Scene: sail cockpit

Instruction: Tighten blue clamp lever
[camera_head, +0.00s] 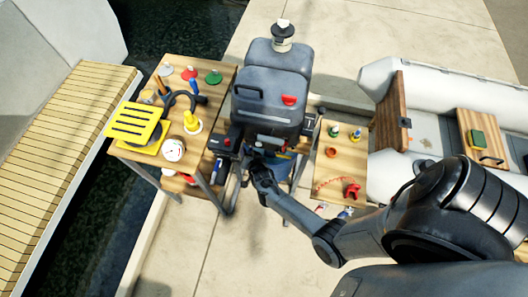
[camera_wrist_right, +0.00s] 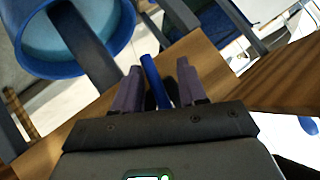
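The blue clamp lever (camera_wrist_right: 153,82) shows in the right wrist view as a slim blue bar, slightly tilted. It stands between the two purple-grey fingers of my right gripper (camera_wrist_right: 157,88). The fingers are apart, with a narrow gap on the lever's right side; contact on its left side is unclear. In the head view my right gripper (camera_head: 256,160) is at the end of the arm reaching in from the right, just below the grey outboard motor (camera_head: 270,85). The lever cannot be made out there. My left gripper is not in view.
A wooden bench (camera_head: 145,118) with a yellow slotted tray, gauge and colored knobs stands left. A smaller wooden table (camera_head: 347,160) with a red shackle stands right. A blue bucket (camera_wrist_right: 75,40) is close to my right gripper. A grey inflatable boat (camera_head: 450,85) lies at right.

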